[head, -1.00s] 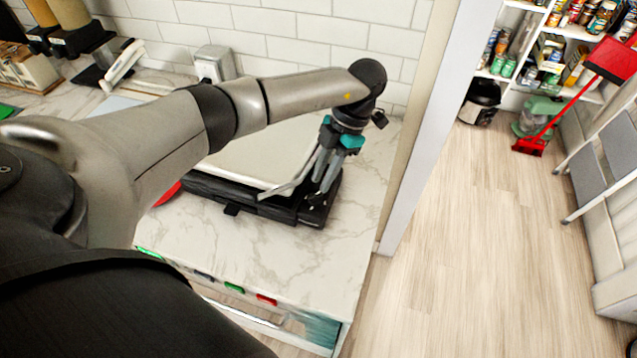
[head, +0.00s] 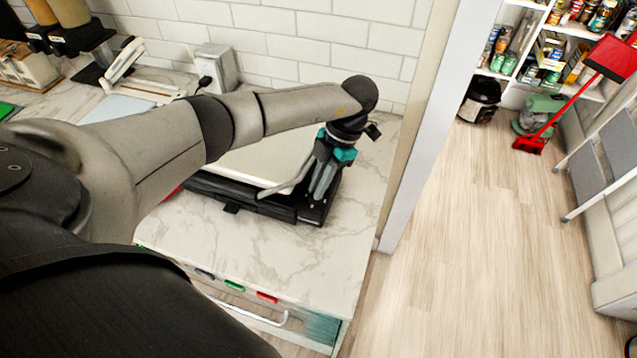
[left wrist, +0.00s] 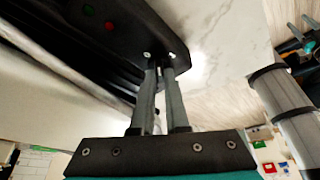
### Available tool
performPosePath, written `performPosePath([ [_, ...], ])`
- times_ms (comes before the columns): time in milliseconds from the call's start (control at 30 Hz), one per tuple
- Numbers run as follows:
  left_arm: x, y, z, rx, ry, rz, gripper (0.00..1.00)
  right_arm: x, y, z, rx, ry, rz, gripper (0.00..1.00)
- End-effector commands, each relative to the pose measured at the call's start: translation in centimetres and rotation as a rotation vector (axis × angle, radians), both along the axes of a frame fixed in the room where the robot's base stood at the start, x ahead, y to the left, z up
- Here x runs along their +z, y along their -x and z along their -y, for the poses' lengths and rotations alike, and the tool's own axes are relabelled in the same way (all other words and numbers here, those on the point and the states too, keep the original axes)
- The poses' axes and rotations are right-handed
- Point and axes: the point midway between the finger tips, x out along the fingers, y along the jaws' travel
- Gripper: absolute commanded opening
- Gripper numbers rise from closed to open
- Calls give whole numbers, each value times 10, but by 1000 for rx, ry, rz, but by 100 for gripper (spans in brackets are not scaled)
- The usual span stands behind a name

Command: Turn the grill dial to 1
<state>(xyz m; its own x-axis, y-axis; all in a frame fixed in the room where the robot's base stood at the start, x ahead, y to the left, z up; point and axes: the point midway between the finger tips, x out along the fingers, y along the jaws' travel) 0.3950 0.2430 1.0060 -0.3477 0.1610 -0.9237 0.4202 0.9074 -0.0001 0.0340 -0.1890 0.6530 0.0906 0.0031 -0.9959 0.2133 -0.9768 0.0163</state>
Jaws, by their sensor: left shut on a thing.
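The grill (head: 260,203) is a black appliance with a pale lid (head: 262,160), on the marble counter, partly hidden behind my left arm. My left gripper (head: 318,196) points down at the right end of the grill, over its black control panel. In the left wrist view the two fingers (left wrist: 162,78) are close together with their tips at the panel (left wrist: 125,30). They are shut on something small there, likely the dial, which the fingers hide. A red and a green spot show on the panel. The dial's setting cannot be read. My right gripper is not in view.
The marble counter (head: 270,250) is clear in front of the grill and ends at a wall edge on the right. A white appliance (head: 215,65) stands behind my arm. Open floor (head: 470,230), a red broom (head: 580,95) and shelves lie right.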

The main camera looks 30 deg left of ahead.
Motion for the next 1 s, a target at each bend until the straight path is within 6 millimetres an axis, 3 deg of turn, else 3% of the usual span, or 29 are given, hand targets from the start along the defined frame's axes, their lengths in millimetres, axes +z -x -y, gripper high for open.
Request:
performPosePath([
  [567, 1, -1, 1, -70, 0, 2, 0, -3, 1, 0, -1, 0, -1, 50],
  [1000, 1, 1, 3, -424, -1, 3, 0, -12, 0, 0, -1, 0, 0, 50],
])
